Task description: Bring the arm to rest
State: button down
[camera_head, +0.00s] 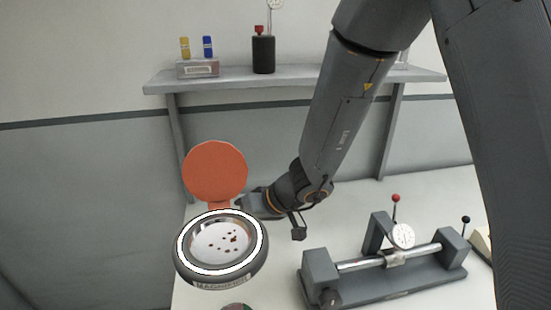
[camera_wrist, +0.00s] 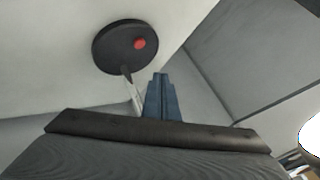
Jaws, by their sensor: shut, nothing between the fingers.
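My arm reaches down from the upper right in the head view. My gripper (camera_head: 243,204) points left beside the magnifier lamp, and its tips are partly hidden behind the lamp's orange round lid. In the wrist view my gripper (camera_wrist: 160,80) shows as narrow dark blue-grey fingers, closed together with nothing between them. It is apart from the table surface as far as I can tell.
The magnifier lamp (camera_head: 258,262) with its raised orange lid (camera_head: 215,170) stands close to my gripper. A bench gauge (camera_head: 385,278) sits at right. A shelf (camera_head: 295,80) at the back holds a rack (camera_head: 198,69) and a black cylinder (camera_head: 263,55). A black disc (camera_wrist: 108,50) shows in the wrist view.

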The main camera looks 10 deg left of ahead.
jog(key=s+d+r+m+h+p, duration=0.1)
jog(key=d+r, duration=0.1)
jog(key=d, duration=0.4)
jog(key=s+d+r+m+h+p, duration=0.1)
jog(key=s+d, duration=0.1)
jog(key=d, duration=0.4)
jog(key=s+d+r+m+h+p, duration=0.1)
jog(key=s+d+r+h+p, duration=0.1)
jog(key=d, duration=0.4)
jog(key=shift+r+g, duration=0.3)
jog(key=s+d+r+m+t+h+p, duration=0.1)
jog(key=d+r+m+h+p, duration=0.1)
jog(key=d, duration=0.7)
jog(key=s+d+r+m+h+p, duration=0.2)
jog(key=d+r+h, duration=0.1)
jog(key=d, duration=0.6)
jog(key=shift+d+r+m+t, duration=0.15)
jog(key=shift+r+m+t, duration=0.2)
jog(key=shift+r, duration=0.35)
